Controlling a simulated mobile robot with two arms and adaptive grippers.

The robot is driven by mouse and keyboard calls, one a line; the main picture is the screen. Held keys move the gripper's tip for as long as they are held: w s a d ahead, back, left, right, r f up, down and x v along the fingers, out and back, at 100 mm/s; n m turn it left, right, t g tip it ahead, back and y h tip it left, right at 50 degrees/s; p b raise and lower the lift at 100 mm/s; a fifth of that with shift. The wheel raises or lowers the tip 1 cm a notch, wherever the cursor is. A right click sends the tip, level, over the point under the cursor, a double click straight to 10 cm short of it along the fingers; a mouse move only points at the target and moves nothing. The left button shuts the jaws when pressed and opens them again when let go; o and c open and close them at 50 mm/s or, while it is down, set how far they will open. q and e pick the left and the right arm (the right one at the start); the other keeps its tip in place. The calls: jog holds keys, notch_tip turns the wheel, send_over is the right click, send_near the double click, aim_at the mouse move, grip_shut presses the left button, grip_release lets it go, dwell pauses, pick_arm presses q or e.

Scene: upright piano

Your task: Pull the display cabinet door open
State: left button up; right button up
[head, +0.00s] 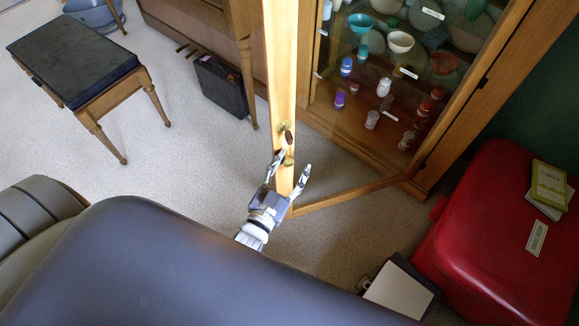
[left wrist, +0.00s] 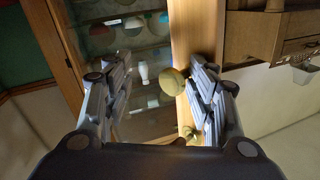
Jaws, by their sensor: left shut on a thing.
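The display cabinet door (head: 281,60) stands open, swung out from the cabinet (head: 463,100) toward me. Its wooden stile runs down the middle of the head view, and its bottom rail (head: 345,195) reaches back to the cabinet's lower right corner. A small knob (head: 288,137) sits on the stile. My left gripper (head: 287,172) is at the stile just below the knob, shut on the door with a finger on either side. In the left wrist view the round knob (left wrist: 173,82) shows between the fingers, nearer the right one. My right gripper is not in view.
Cups, bowls and small jars stand on the cabinet shelves (head: 385,90). A red case (head: 495,240) with books (head: 549,185) lies at right, near a white-and-black box (head: 398,290). A dark-topped piano bench (head: 75,60) stands at left.

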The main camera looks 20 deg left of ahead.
pick_arm(q)
jog(key=shift+w+d+r, duration=0.1)
jog(key=shift+d+r, duration=0.15)
jog(key=shift+r, duration=0.35)
jog(key=s+f, duration=0.1)
jog(key=s, duration=1.1)
jog(key=shift+a, duration=0.4)
jog(key=shift+s, duration=0.1)
